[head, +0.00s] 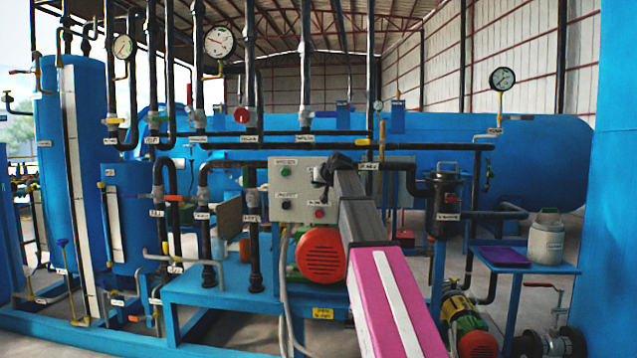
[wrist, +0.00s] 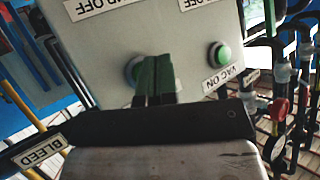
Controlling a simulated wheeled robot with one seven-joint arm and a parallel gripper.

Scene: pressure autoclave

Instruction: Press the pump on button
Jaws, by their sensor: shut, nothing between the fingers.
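Another green button (wrist: 219,55), by the "VAC ON" label, is clear to the right. My gripper (wrist: 155,60) is shut and empty, with its fingertips right at the partly hidden button. I cannot tell if they touch. My gripper (head: 319,183) covers the box's upper right in the head view.
Dark vertical pipes (head: 252,240) stand just left of the box, and a black canister (head: 443,205) stands to the right. A red motor face (head: 320,255) lies below the box. A "BLEED" label (wrist: 37,151) and pipes with a red valve (wrist: 278,107) flank the wrist view.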

